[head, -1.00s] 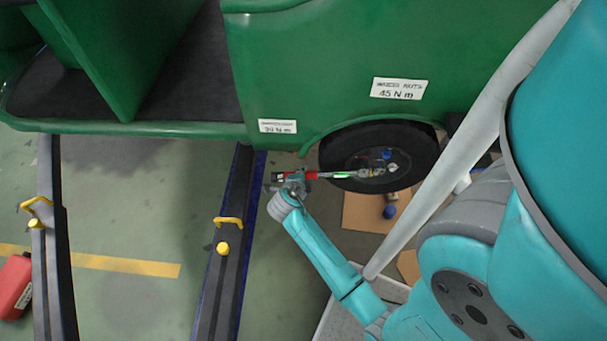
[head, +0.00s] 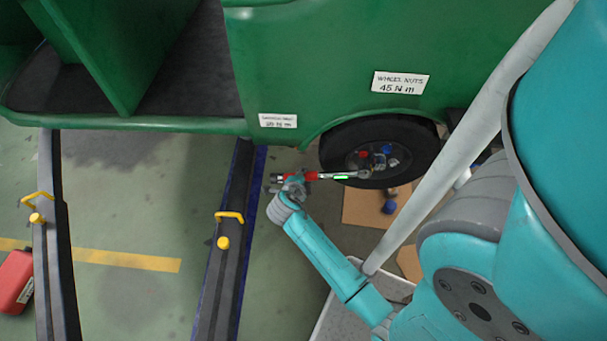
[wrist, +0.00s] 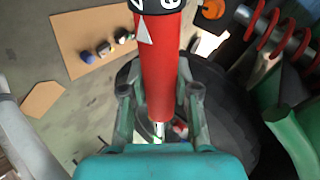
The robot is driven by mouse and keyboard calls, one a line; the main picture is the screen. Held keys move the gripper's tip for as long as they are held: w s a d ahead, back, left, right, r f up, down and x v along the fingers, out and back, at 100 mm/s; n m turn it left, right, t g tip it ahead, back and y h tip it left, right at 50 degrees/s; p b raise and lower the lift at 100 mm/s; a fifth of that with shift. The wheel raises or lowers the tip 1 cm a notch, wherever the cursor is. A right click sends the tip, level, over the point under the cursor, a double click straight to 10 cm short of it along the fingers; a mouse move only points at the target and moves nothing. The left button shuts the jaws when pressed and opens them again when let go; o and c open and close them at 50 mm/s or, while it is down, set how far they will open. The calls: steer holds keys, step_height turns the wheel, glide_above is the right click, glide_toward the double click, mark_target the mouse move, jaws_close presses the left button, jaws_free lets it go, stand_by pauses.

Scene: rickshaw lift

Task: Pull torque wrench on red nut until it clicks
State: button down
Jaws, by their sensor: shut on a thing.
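The torque wrench (head: 312,177) has a red grip, a short green band and a metal shaft. Its ratchet head (head: 365,174) lies over the lower part of the wheel hub. A red nut (head: 364,154) shows on the hub just above the head; I cannot tell which nut the head sits on. My gripper (head: 294,184) is shut around the wrench near its handle end. In the wrist view, the red handle (wrist: 163,70) runs between both fingers of my gripper (wrist: 160,95). The far end of the wrench is mostly hidden there.
The wheel (head: 425,155) sits under the green body panel (head: 330,60), which carries a "45 N m" label (head: 400,83). A blue nut (head: 387,150) is on the hub. Cardboard (head: 360,212) with small parts lies below. A dark lift rail (head: 222,270) stands left.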

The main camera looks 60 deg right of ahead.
steer(key=shift+s+a, duration=0.2)
steer(key=shift+a, duration=0.3)
steer(key=s+a, duration=0.2)
steer(key=a, duration=0.4)
steer(key=shift+s+a, duration=0.2)
steer(key=shift+s, duration=0.15)
stand_by(0.3)
stand_by(0.6)
